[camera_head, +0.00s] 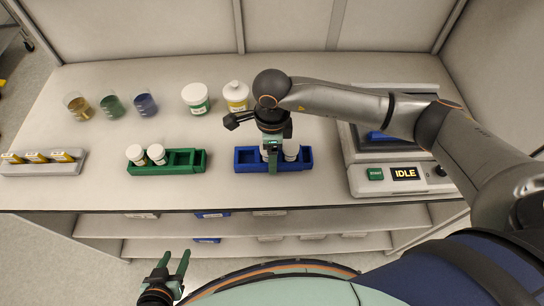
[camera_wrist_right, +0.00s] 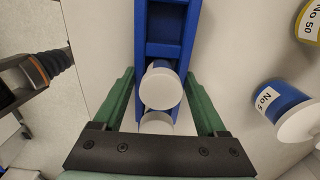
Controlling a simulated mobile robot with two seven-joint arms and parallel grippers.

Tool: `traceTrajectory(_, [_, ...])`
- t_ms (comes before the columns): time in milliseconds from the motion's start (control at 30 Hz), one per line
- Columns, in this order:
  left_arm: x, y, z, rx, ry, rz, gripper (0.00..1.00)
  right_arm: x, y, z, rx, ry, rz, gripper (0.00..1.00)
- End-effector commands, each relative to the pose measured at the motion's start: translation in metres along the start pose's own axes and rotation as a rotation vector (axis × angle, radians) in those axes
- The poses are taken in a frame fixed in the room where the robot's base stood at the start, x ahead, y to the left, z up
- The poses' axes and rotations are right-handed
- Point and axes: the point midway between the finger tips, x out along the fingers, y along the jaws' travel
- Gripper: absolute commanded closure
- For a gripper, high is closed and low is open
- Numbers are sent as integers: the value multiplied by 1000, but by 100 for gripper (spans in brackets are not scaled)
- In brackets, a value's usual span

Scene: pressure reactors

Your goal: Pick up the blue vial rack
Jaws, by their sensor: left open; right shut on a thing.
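The blue vial rack (camera_head: 246,159) sits at the front of the bench, right of the green rack, and holds two white-capped vials (camera_wrist_right: 161,86). In the right wrist view its empty slots (camera_wrist_right: 166,47) run up between the green fingers. My right gripper (camera_head: 272,152) comes down over the rack from above, its fingers (camera_wrist_right: 160,76) on either side of it, shut on it. Whether the rack is lifted cannot be told. The gripper hides part of it in the head view. My left gripper (camera_head: 175,264) is open and empty in front of the bench.
A green rack (camera_head: 186,161) with two vials and a grey rack (camera_head: 40,168) stand left. Beakers (camera_head: 111,105) and jars (camera_head: 196,98) are behind. A machine reading IDLE (camera_head: 386,181) stands close right. Shelves (camera_head: 270,243) lie below the bench edge.

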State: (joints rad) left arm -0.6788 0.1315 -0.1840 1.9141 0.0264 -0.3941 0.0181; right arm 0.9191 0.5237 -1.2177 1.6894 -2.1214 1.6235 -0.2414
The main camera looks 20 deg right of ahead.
Motion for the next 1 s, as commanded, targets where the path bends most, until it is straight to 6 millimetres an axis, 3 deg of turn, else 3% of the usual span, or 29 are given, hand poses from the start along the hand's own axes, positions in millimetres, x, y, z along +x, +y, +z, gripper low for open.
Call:
traceTrajectory(100, [0, 0, 0, 0, 0, 0, 50, -1, 0, 0, 0, -1, -2, 89])
traceTrajectory(467, [1, 0, 2, 0, 0, 0, 50, -5, -1, 0, 0, -1, -3, 89])
traceTrajectory(733, [8, -1, 8, 0, 0, 0, 50, -31, -1, 1, -1, -4, -6, 89])
traceTrajectory(1000, [11, -1, 12, 0, 0, 0, 50, -70, 26, 20, -6, -5, -6, 89])
